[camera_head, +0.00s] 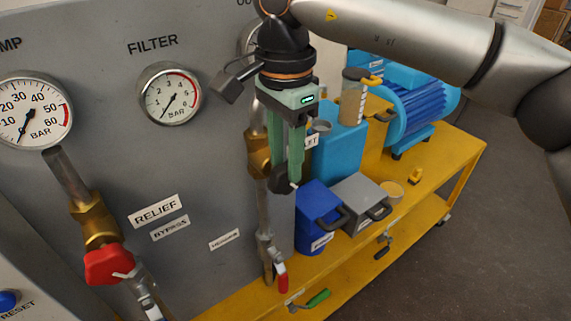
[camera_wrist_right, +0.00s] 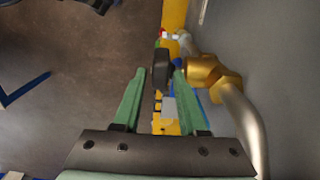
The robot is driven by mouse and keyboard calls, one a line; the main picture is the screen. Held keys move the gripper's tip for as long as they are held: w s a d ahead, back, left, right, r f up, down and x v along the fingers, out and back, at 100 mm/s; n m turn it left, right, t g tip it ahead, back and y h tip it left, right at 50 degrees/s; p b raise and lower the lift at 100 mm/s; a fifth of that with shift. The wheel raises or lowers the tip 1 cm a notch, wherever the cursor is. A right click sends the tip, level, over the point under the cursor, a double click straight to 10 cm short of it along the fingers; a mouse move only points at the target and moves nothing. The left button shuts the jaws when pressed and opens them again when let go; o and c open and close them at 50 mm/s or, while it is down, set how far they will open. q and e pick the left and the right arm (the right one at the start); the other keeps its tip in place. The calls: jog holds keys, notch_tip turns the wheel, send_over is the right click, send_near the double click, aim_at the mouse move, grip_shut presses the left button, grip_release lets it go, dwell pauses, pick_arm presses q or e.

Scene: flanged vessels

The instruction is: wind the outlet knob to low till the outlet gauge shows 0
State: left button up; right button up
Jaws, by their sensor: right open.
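My right gripper (camera_head: 287,172) comes down from above in the head view, its green fingers beside a brass valve body (camera_head: 257,150) on a vertical pipe. A dark knob (camera_head: 280,179), which seems to be the outlet knob, shows at the fingertips. In the right wrist view the jaws (camera_wrist_right: 160,74) are open with the dark knob (camera_wrist_right: 161,62) between or just beyond the tips; contact cannot be told. The brass body (camera_wrist_right: 203,71) is right of the fingers there. The outlet gauge (camera_head: 246,40) is mostly hidden behind my gripper, its reading unseen. My left gripper is not in view.
The filter gauge (camera_head: 170,94) and another gauge (camera_head: 32,110) are on the grey panel, with a red knob (camera_head: 107,265) below. A blue bin (camera_head: 316,214), grey box (camera_head: 358,200) and blue motor (camera_head: 420,108) stand on the yellow bench. Floor at right is clear.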

jog(key=shift+f, duration=0.9)
jog(key=shift+c, duration=0.2)
grip_shut()
